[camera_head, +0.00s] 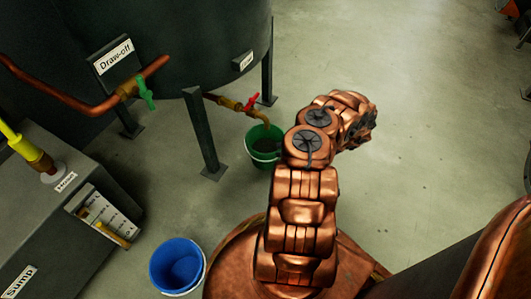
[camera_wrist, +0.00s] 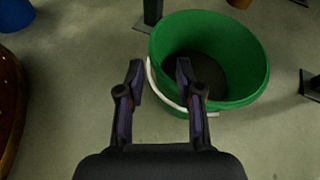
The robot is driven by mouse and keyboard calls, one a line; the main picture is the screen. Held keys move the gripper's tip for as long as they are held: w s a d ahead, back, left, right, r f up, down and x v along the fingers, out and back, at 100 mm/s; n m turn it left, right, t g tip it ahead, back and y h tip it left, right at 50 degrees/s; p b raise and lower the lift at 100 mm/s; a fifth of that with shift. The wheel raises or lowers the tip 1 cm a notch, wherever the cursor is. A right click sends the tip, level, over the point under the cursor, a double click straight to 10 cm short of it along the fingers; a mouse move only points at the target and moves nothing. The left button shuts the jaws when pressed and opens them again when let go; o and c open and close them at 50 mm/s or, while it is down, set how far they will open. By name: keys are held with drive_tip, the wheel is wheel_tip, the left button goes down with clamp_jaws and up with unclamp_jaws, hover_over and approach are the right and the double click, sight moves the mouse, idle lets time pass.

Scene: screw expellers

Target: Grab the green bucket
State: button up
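The green bucket (camera_head: 262,131) stands upright on the floor under the red-handled tap, with dark contents inside. My arm overlaps its right side in the head view. In the wrist view the bucket (camera_wrist: 250,85) fills the upper right, with a white handle hanging on its near side. My gripper (camera_wrist: 160,68) is open, its two fingers apart. The left finger shows just outside the bucket's left rim, and the right finger overlaps the bucket's near wall and opening. I cannot tell whether either finger touches it. The gripper is hidden behind my arm in the head view.
A blue bucket (camera_head: 177,262) stands at the lower left. A large dark tank (camera_head: 170,35) on legs, one leg (camera_head: 203,135) left of the green bucket, has a red-handled tap (camera_head: 252,103) above the bucket. A sump box (camera_head: 50,215) is at left.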

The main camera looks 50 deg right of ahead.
drive_tip(key=b+x, duration=0.1)
drive_tip(key=x, duration=0.1)
drive_tip(key=b+x, duration=0.1)
drive_tip(key=x, duration=0.1)
drive_tip(key=b+x, duration=0.1)
drive_tip(key=x, duration=0.2)
drive_tip(key=shift+s+a+f, duration=0.15)
drive_tip(key=shift+s+f, duration=0.05)
drive_tip(key=shift+f, duration=0.2)
drive_tip(key=shift+w+a+f, duration=0.1)
drive_tip(key=shift+w+a, duration=0.25)
drive_tip(key=shift+w, duration=0.15)
clamp_jaws()
